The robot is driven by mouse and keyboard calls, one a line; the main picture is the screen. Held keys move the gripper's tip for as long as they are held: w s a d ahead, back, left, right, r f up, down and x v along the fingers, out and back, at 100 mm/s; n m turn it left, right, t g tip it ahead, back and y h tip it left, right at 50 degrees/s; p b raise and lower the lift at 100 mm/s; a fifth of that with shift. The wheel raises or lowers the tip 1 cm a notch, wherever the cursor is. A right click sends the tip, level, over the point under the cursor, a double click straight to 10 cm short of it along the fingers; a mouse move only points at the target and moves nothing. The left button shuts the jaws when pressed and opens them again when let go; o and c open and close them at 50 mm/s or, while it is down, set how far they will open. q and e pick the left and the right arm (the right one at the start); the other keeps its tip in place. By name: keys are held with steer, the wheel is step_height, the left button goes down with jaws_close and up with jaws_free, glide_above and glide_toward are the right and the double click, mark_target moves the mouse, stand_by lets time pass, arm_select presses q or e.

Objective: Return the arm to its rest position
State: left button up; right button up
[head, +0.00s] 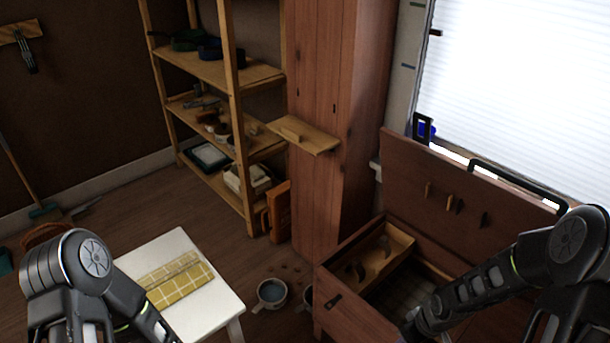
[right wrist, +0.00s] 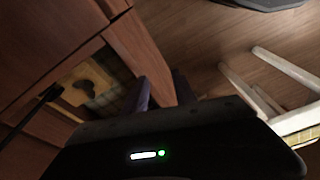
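My right arm (head: 490,285) comes in from the right and reaches down toward the open wooden chest (head: 335,320). The chest's front and side fill the left of that view, close to the fingers. My left arm (head: 75,265) is bent at the lower left beside the white table (head: 225,305); its gripper is out of the picture.
The chest's raised lid (head: 480,185) stands behind it, and a small tray (head: 395,245) sits inside. A mug (head: 271,291) is on the floor between table and chest. A yellow checked cloth (head: 180,285) lies on the table. A tall cabinet (head: 330,120) and shelves (head: 235,130) stand behind.

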steer(key=s+a+f+m+y, duration=0.1)
steer(key=s+a+f+m, duration=0.2)
steer(key=a, duration=0.4)
steer(key=s+a+f+m+g+y, duration=0.1)
steer(key=s+a+f, duration=0.1)
steer(key=s+a, duration=0.45)
steer(key=s+a+f+m+y, duration=0.1)
steer(key=s+a+f+m, duration=0.25)
steer(key=a, duration=0.35)
step_height(320, 180, up, 15)
steer(key=n+p, duration=0.1)
steer(key=p, duration=1.3)
steer(key=shift+s+a+f, duration=0.2)
steer(key=shift+s+a, duration=0.1)
steer(key=shift+s, duration=0.15)
